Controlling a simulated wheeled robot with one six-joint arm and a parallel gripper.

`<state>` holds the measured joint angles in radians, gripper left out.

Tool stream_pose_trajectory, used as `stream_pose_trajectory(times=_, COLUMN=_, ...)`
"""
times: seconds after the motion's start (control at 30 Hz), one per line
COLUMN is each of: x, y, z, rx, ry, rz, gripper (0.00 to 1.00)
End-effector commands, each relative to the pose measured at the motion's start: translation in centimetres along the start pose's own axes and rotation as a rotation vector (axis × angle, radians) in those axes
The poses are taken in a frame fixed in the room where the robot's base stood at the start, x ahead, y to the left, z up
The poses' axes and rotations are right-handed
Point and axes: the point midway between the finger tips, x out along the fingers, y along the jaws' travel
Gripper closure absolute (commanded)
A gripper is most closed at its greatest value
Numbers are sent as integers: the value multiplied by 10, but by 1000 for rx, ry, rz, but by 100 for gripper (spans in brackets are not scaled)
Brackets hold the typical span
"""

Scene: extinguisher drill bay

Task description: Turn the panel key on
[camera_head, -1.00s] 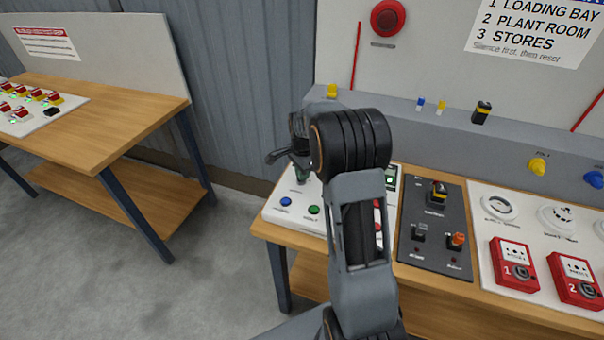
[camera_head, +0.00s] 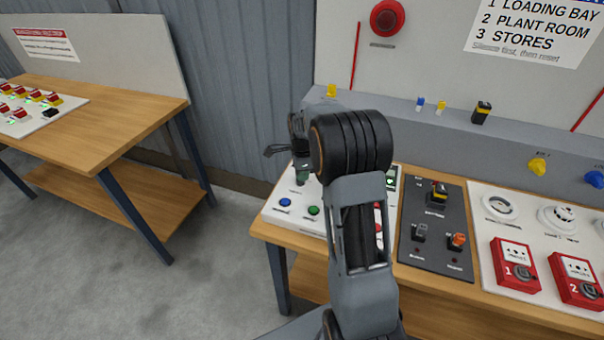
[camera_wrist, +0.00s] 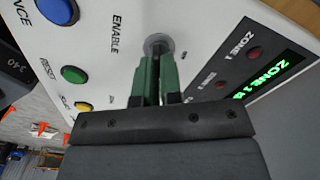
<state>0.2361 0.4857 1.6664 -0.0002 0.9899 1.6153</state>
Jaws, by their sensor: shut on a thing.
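The panel key switch (camera_wrist: 158,44) shows in the wrist view as a round silver barrel in the white panel (camera_wrist: 95,40), beside the word ENABLE. My gripper (camera_wrist: 158,62) has two green fingers that reach to the barrel and are shut on the key. The key is mostly hidden between the fingertips, so its turn angle cannot be read. In the head view my gripper (camera_head: 302,180) points down at the back left of the white panel (camera_head: 275,213), and my arm covers part of that panel.
A blue button (camera_wrist: 57,10), a green button (camera_wrist: 73,75) and a yellow button (camera_wrist: 82,106) lie left of the key. A lit green display (camera_wrist: 270,75) is at right. A dark switch plate (camera_head: 432,255) and red call points (camera_head: 514,265) stand farther right on the bench.

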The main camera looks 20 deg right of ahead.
Motion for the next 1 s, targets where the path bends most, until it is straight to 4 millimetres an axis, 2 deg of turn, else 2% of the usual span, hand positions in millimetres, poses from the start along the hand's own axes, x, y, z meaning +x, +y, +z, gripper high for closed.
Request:
stream_pose_trajectory(times=0.2, x=-1, y=-1, z=0, rx=2, ry=0, rz=-3, gripper=100)
stream_pose_trajectory(times=0.23, x=-1, y=-1, z=0, rx=2, ry=0, rz=-3, gripper=93)
stream_pose_trajectory(times=0.5, x=0, y=0, z=0, rx=1, ry=0, rz=-1, gripper=68)
stream_pose_trajectory(times=0.77, x=-2, y=0, z=0, rx=0, ry=0, rz=-2, gripper=68)
stream_pose_trajectory(times=0.87, x=-9, y=-1, z=0, rx=0, ry=0, rz=-3, gripper=68)
stream_pose_trajectory(times=1.0, x=-32, y=-1, z=0, rx=0, ry=0, rz=-6, gripper=68)
